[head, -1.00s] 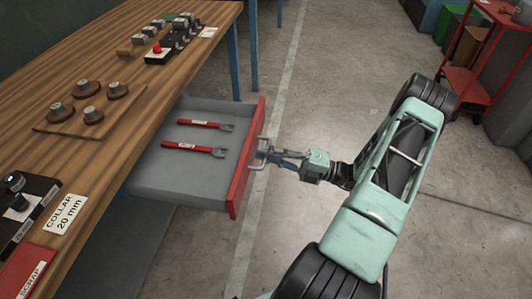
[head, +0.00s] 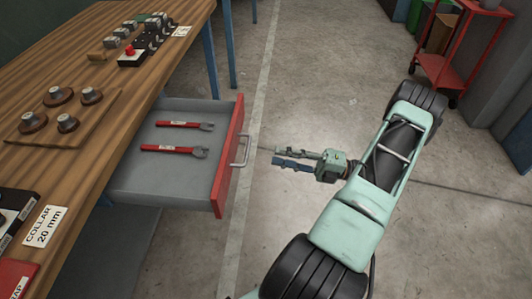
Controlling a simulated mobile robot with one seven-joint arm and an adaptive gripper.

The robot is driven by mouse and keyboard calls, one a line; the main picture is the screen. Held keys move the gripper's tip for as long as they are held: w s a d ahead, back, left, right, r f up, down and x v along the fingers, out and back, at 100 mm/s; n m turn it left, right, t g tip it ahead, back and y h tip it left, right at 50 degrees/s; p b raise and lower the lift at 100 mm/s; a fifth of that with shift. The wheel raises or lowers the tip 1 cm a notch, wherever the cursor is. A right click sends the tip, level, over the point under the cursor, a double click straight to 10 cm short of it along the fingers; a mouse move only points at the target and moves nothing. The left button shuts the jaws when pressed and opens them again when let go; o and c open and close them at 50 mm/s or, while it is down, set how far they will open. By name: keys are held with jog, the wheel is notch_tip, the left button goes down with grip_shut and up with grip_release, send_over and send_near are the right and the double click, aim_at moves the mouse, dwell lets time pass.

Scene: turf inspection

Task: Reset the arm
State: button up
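My arm reaches up from the bottom of the head view and folds back toward the left. My gripper (head: 276,157) is at its end, over the open floor, to the right of the drawer handle (head: 241,151) and apart from it. Its two fingers point left at the handle, with a narrow gap between them and nothing visible in it. The drawer (head: 128,187) stands pulled out from the workbench, with a red front. Two red-handled wrenches lie in it, an upper one (head: 180,124) and a lower one (head: 172,149).
The wooden workbench (head: 60,118) fills the left side, carrying a board of round knobs (head: 88,96), a red-button box (head: 130,57) and a "COLLAR 20 mm" label (head: 46,226). A red cart (head: 460,70) and bins (head: 420,15) stand at the upper right. The floor around my gripper is clear.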

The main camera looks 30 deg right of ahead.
jog(key=shift+v, duration=0.8)
jog(key=shift+a, duration=0.1)
